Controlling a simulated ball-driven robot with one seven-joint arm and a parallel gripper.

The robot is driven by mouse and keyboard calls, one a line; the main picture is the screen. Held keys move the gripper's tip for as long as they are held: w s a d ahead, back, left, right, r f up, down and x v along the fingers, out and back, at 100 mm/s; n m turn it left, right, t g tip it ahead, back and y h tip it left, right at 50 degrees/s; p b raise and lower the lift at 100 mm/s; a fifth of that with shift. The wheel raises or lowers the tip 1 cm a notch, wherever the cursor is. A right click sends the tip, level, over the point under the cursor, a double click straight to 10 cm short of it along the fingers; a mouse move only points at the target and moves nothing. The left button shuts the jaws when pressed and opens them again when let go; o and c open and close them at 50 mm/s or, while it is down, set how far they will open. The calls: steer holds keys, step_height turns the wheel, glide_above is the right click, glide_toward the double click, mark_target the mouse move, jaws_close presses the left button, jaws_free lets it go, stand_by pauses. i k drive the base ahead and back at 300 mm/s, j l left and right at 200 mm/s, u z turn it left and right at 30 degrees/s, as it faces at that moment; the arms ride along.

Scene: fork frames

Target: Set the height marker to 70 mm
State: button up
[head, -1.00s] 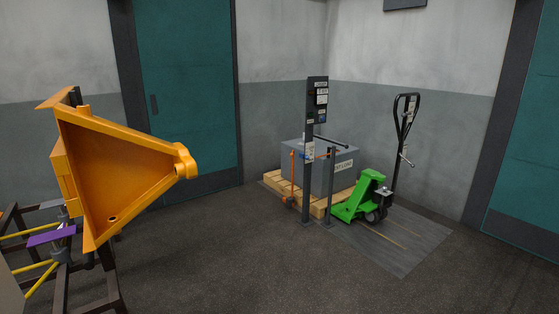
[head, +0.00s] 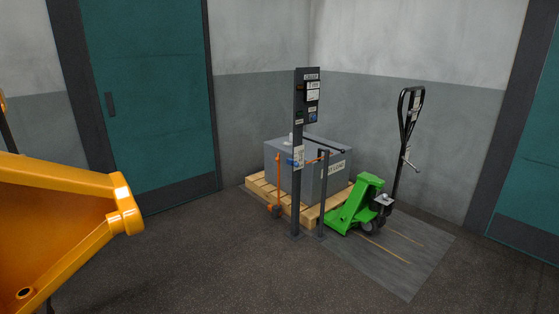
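A dark post (head: 298,170) stands upright in front of the pallet, with a panel of labels (head: 311,92) near its top. An orange upright rod (head: 279,180) stands just left of the post, and a thin orange bar shows to its right. A shorter dark post (head: 323,195) stands beside it. I cannot tell which part is the height marker, and no scale is readable from here. A green pallet truck (head: 357,207) with a black handle (head: 405,125) stands at the right of the pallet. My gripper is not in view.
A grey load box (head: 335,180) sits on a wooden pallet (head: 258,191). A large orange bracket (head: 70,215) fills the near left. Teal doors (head: 150,90) stand at left and right. The dark floor (head: 200,265) between me and the post is clear.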

mark_target(290, 162)
steer(key=i, duration=2.4)
steer(key=i+z, duration=0.1)
steer(key=i, duration=0.35)
steer(key=i+j+z, duration=0.1)
steer(key=i, duration=0.4)
steer(key=i+j+z, duration=0.1)
steer(key=i, duration=0.35)
steer(key=i+j+z, duration=0.15)
steer(key=i, duration=0.35)
